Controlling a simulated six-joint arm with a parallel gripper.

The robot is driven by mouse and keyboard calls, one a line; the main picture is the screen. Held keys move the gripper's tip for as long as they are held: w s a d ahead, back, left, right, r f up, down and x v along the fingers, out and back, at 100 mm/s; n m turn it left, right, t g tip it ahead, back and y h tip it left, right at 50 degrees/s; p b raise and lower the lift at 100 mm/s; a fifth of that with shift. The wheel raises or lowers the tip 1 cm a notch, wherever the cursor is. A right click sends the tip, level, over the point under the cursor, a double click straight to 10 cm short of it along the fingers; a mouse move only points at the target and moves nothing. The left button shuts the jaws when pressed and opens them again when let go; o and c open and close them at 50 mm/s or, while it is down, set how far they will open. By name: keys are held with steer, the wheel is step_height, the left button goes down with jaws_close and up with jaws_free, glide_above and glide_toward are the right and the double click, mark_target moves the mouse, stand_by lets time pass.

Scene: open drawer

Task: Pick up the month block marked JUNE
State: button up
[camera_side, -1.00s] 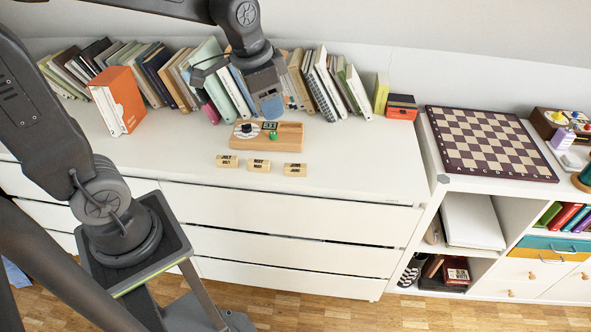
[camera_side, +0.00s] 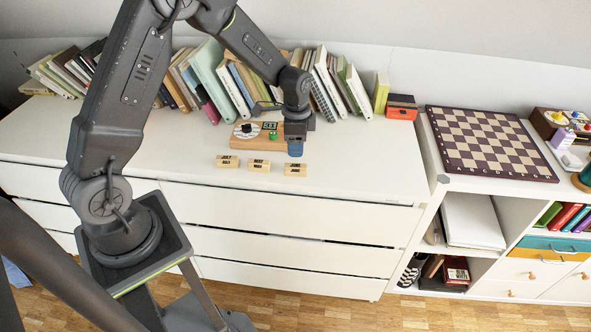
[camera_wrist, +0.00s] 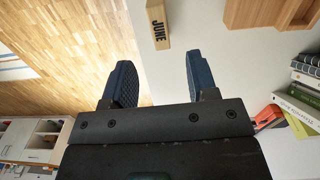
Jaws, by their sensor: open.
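The JUNE block (camera_side: 295,170) is a small light wooden block at the right end of a row of three on the white dresser top. In the wrist view the JUNE block (camera_wrist: 158,27) lies ahead of my fingertips, with its word readable. My gripper (camera_side: 295,150) is just above and behind that block, apart from it. In the wrist view my gripper (camera_wrist: 160,75) has its two dark blue fingers spread wide with nothing between them. The JULY block (camera_side: 227,161) and the middle block (camera_side: 259,165), seemingly MAY, lie to the left.
A wooden calendar base (camera_side: 243,138) with a dial stands behind the blocks, partly hidden by my arm. A row of books (camera_side: 215,80) lines the wall. A chessboard (camera_side: 490,140) is at right. The dresser top (camera_side: 360,170) right of the blocks is clear.

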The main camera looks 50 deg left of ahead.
mark_target(295, 166)
steer(key=shift+f, duration=3.95)
steer(key=shift+s, duration=0.1)
jaws_close()
